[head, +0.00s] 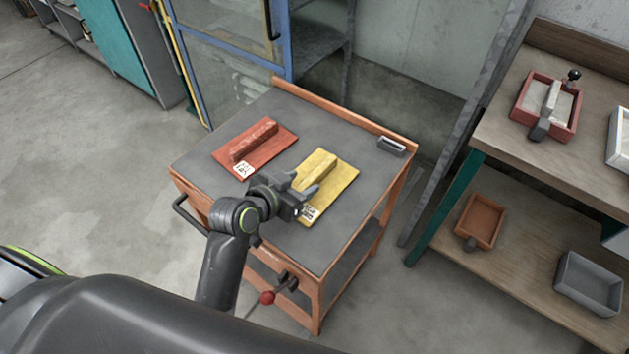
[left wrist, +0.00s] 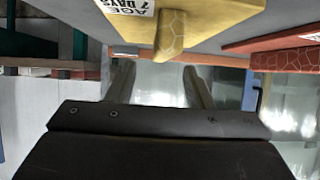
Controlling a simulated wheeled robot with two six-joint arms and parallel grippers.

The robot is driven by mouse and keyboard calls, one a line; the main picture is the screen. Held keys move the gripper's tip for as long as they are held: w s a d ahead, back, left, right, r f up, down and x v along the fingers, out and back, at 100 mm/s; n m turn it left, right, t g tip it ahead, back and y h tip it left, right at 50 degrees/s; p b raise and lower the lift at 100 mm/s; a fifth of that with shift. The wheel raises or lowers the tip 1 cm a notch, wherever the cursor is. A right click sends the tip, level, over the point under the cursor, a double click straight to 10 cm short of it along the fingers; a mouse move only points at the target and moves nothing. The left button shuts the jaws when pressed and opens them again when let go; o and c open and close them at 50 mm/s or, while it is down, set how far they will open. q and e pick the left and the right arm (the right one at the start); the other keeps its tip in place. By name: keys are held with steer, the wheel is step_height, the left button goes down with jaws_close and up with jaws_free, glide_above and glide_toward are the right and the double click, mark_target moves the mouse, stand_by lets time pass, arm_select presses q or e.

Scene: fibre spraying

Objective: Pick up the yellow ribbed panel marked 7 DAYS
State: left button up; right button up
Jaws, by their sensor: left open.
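The yellow ribbed panel (head: 340,183) lies flat on the cart top, with a raised rib along its middle. Its white label (head: 311,212) is at the near end and partly hidden by my gripper. In the left wrist view the panel (left wrist: 215,12) is at the top, upside down, with "AGE 7 DAYS" readable on its label (left wrist: 127,6). My left gripper (head: 302,184) is open and empty, over the near left side of the panel in the head view. In the left wrist view the rib (left wrist: 170,36) shows beyond and between the two fingers. My right gripper is out of view.
A red ribbed panel (head: 270,150) with a white label lies left of the yellow one on the orange-framed cart (head: 345,228). A small grey block (head: 391,146) sits at the cart's back right corner. A wooden shelf unit (head: 497,150) with trays stands at right.

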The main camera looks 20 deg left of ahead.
mark_target(310, 178)
arm_select(q)
steer(key=x, duration=0.4)
steer(key=shift+w+f, duration=0.25)
steer(key=shift+f, duration=0.15)
steer(key=shift+a, duration=0.1)
jaws_close()
steer(key=shift+r, duration=0.2)
